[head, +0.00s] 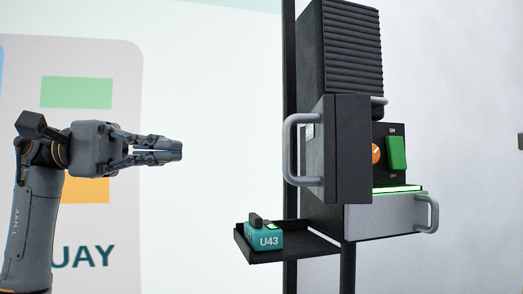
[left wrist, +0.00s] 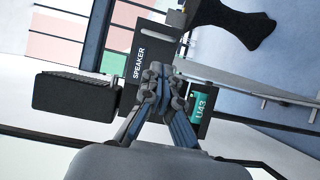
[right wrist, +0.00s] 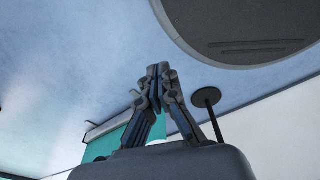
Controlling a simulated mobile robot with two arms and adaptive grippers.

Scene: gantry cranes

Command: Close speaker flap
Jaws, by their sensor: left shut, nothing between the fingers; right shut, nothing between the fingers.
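The speaker flap (head: 350,150) is a dark panel with a grey bar handle (head: 290,150) on its left. It stands swung open on the front of the dark speaker unit (head: 345,45). In the left wrist view the flap (left wrist: 150,65) reads "SPEAKER". My left gripper (head: 182,149) is shut and empty, left of the handle and apart from it in the head view. Its fingers also show in the left wrist view (left wrist: 157,70), in front of the flap. My right gripper (right wrist: 158,70) is shut and empty in the right wrist view, away from the flap.
Right of the flap are an orange knob (head: 376,151), a green ON switch (head: 397,153) and a grey drawer (head: 385,216) with a handle. Below left, a dark tray (head: 300,247) holds a teal U43 device (head: 265,237). The space left of the flap is clear.

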